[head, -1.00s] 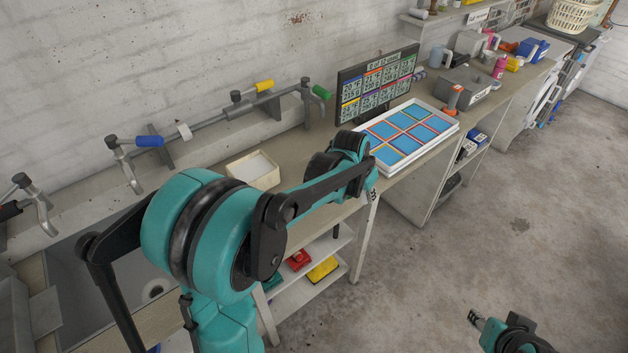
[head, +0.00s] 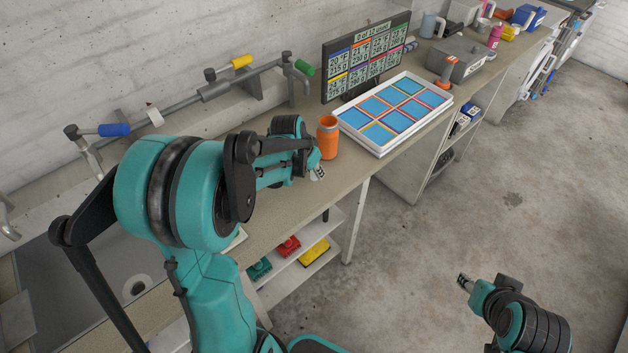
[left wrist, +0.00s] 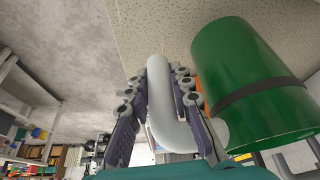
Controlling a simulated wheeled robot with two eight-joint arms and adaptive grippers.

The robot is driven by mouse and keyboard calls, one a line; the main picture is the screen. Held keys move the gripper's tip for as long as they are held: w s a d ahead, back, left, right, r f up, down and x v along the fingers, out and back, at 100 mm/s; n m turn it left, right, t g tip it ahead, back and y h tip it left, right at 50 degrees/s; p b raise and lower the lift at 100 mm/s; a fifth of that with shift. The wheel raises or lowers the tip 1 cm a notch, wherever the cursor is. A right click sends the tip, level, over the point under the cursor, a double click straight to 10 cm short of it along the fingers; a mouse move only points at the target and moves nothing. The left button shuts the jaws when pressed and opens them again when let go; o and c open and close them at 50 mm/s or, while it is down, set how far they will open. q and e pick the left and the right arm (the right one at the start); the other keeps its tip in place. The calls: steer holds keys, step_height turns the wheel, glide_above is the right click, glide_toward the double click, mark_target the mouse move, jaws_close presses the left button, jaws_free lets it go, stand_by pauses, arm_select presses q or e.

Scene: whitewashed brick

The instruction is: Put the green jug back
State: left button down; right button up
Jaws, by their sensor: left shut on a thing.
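The green jug (left wrist: 240,80) shows large in the left wrist view, with a dark band around it and a pale grey handle (left wrist: 160,95). My left gripper (left wrist: 160,88) is shut on that handle, with one finger on each side. In the head view my left gripper (head: 316,168) is over the worktop, beside an orange jar, and my own arm hides the jug. Whether the jug touches the worktop I cannot tell. My right gripper (head: 464,282) is low at the right over the floor, too small to read its jaws.
The orange jar (head: 328,140) stands close by the left gripper. A white tray with blue squares (head: 449,100) and a screen (head: 366,60) are beyond it. A pipe with coloured handles (head: 240,62) runs along the wall. A sink (head: 95,285) is at the left. The worktop's front strip (head: 345,170) is clear.

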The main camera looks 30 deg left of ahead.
mark_target(314, 180)
arm_select(q)
step_height(314, 180, down, 4)
steer(key=shift+f+b, duration=0.1)
steer(key=shift+b, duration=0.6)
steer(key=c, duration=1.3)
jaws_free()
steer(key=shift+c, duration=0.2)
